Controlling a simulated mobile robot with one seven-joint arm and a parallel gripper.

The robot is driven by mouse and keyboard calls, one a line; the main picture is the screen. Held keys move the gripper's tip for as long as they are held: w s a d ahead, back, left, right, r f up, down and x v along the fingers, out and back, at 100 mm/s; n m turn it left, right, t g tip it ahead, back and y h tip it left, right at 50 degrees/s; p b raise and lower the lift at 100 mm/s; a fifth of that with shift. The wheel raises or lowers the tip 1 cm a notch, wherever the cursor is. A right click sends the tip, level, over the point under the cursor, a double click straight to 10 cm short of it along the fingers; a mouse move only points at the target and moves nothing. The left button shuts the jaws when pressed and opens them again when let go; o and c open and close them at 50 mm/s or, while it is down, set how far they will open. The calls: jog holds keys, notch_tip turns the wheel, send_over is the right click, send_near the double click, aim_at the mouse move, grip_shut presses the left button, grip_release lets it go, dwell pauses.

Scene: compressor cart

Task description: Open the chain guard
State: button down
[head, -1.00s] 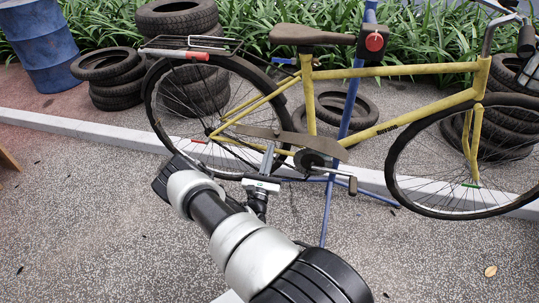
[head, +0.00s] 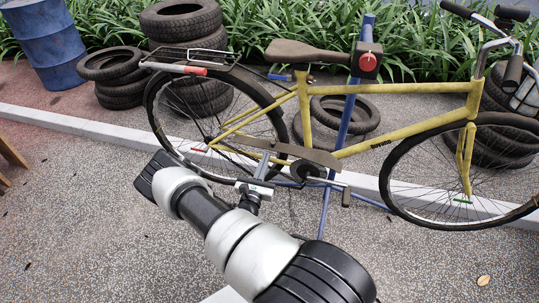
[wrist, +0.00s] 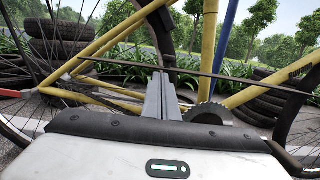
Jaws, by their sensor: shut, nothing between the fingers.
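The chain guard (head: 308,154) is a long grey-brown plate along the lower rear of the yellow bicycle (head: 405,121), above the crank. In the wrist view the guard (wrist: 235,79) shows nearly edge-on as a thin dark strip crossing the picture. My gripper (head: 264,160) is shut and empty, its fingers pointing at the guard's middle-left part. In the wrist view the fingertips (wrist: 160,78) reach the strip's lower edge; I cannot tell whether they touch it. The toothed chainring (wrist: 207,113) shows just right of the fingers, below the strip.
A blue stand (head: 335,170) holds the bicycle, its foot near my arm. The crank and pedal (head: 346,198) stick out right of my gripper. Stacked tyres (head: 180,22), a blue barrel (head: 42,42) and plants lie behind. The paved ground in front is clear.

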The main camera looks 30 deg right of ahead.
jog(key=shift+w+d+r+g+y+p, duration=0.15)
jog(key=shift+r+g+y+p, duration=0.25)
jog(key=shift+r+p, duration=0.8)
jog(key=shift+w+d+r+g+y+p, duration=0.15)
jog(key=shift+r+g+y+p, duration=0.4)
jog(key=shift+p, duration=1.2)
jog(key=shift+w+d+r+g+y+p, duration=0.15)
jog(key=shift+r+g+p, duration=0.1)
jog(key=shift+r+p, duration=1)
jog(key=shift+f, duration=0.15)
